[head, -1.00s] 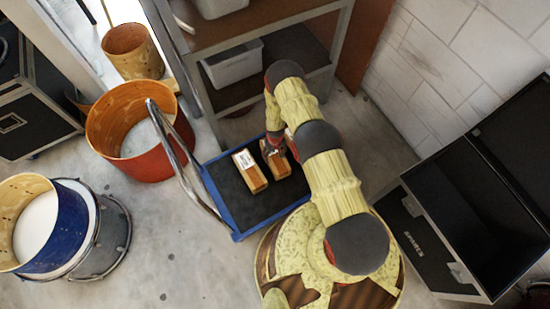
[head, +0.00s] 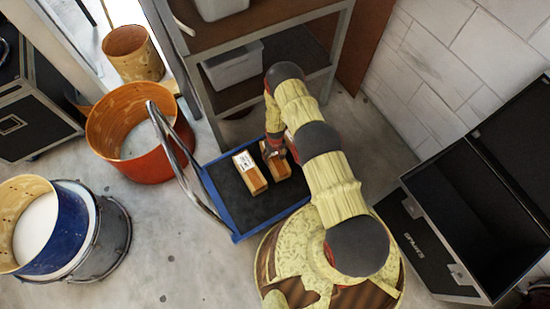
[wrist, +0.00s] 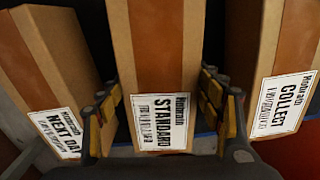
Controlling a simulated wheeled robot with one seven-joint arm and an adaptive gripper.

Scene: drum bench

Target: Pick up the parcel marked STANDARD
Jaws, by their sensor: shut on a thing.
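The STANDARD parcel (wrist: 158,60) is a brown box with an orange-brown tape band and a white label, in the middle of the wrist view. My gripper (wrist: 165,115) is shut on it, with a yellow-padded finger against each side. The NEXT DAY parcel (wrist: 50,70) stands to its left and the COLLECT parcel (wrist: 285,70) to its right in the wrist view. In the head view my gripper (head: 273,149) is over a parcel (head: 281,168) on the blue-edged trolley (head: 225,212). Another parcel (head: 250,174) lies left of it. The third parcel is hidden in the head view.
An orange drum shell (head: 150,165) and the trolley's metal handle (head: 180,160) are on the left. Shelving (head: 250,100) with grey bins stands behind the trolley. An open black case (head: 430,240) is on the right. The trolley's near left part is bare.

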